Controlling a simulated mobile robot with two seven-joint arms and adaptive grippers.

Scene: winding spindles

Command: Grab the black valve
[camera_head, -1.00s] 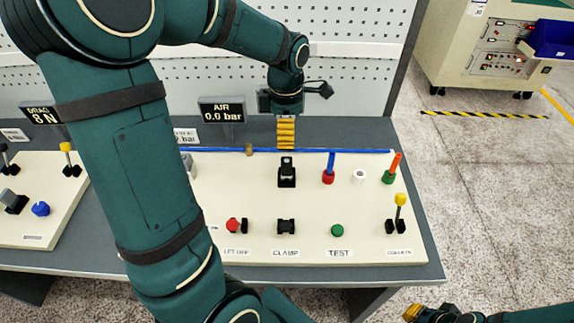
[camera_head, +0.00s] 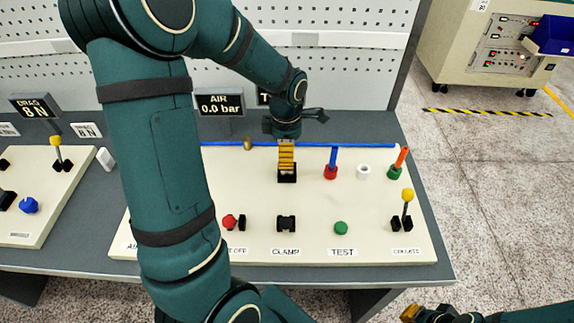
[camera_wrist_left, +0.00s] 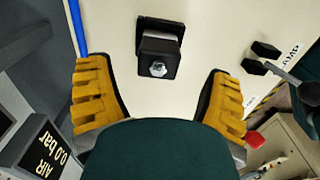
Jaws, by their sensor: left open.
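The black valve (camera_head: 287,175) is a small square black block near the back of the cream panel, below the blue pipe. In the left wrist view the black valve (camera_wrist_left: 160,38) has a silvery fitting on top and lies just ahead of the fingers. My left gripper (camera_head: 286,160) points down over it and hides much of it in the head view. In the left wrist view the left gripper (camera_wrist_left: 158,80) is open, its yellow fingers on either side and nothing between them. My right gripper (camera_head: 412,312) shows only partly at the bottom right; its fingers are unclear.
The cream panel also bears a red knob with a blue stem (camera_head: 332,168), a white ring (camera_head: 363,172), an orange-topped green knob (camera_head: 397,166), a yellow-topped lever (camera_head: 407,202), a green button (camera_head: 341,228) and a black clamp control (camera_head: 286,222). The blue pipe (camera_head: 222,145) runs along the back.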

